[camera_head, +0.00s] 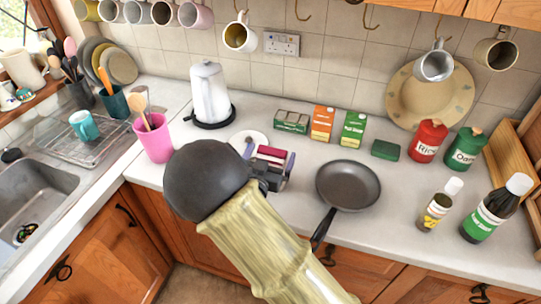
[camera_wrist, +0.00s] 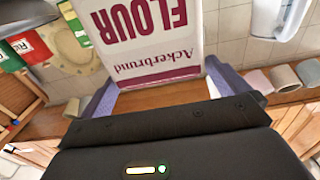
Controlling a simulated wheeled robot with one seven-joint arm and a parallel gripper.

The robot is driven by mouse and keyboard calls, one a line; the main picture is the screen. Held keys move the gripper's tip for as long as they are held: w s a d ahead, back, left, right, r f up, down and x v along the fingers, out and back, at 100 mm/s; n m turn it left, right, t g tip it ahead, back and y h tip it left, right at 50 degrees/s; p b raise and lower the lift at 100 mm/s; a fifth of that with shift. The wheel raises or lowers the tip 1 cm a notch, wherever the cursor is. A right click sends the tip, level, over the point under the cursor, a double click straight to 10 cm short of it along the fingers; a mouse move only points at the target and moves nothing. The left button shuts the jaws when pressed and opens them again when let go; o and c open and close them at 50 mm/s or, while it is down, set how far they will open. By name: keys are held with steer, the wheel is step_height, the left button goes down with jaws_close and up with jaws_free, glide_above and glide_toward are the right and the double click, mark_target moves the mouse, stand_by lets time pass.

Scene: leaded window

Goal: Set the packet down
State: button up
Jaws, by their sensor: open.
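The packet is a white flour packet with maroon lettering (camera_wrist: 145,45), seen large and upside down in the wrist view. In the head view, only a small maroon and pale part of it (camera_head: 270,152) shows above the worktop, beyond my wrist. My gripper (camera_head: 270,161) is open, with one purple finger on each side of the packet; the fingers also show in the wrist view (camera_wrist: 168,88). Both fingers are close to the packet's sides, but I cannot tell whether they touch. The packet's base is hidden, so its contact with the worktop cannot be seen.
A white disc (camera_head: 240,139) lies just left of the packet. A frying pan (camera_head: 348,184) is to the right, a pink utensil pot (camera_head: 154,142) and kettle (camera_head: 209,93) to the left. Cartons (camera_head: 322,123) stand behind. Worktop (camera_head: 300,195) left of the pan is clear.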

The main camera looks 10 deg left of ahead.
steer(key=s+a+b, duration=0.1)
steer(key=s+b, duration=0.1)
steer(key=s, duration=0.9)
steer(key=shift+s+a, duration=0.3)
steer(key=shift+f, duration=0.1)
steer(key=shift+s+a, duration=0.1)
steer(key=shift+s, duration=0.1)
steer(key=shift+w, duration=0.15)
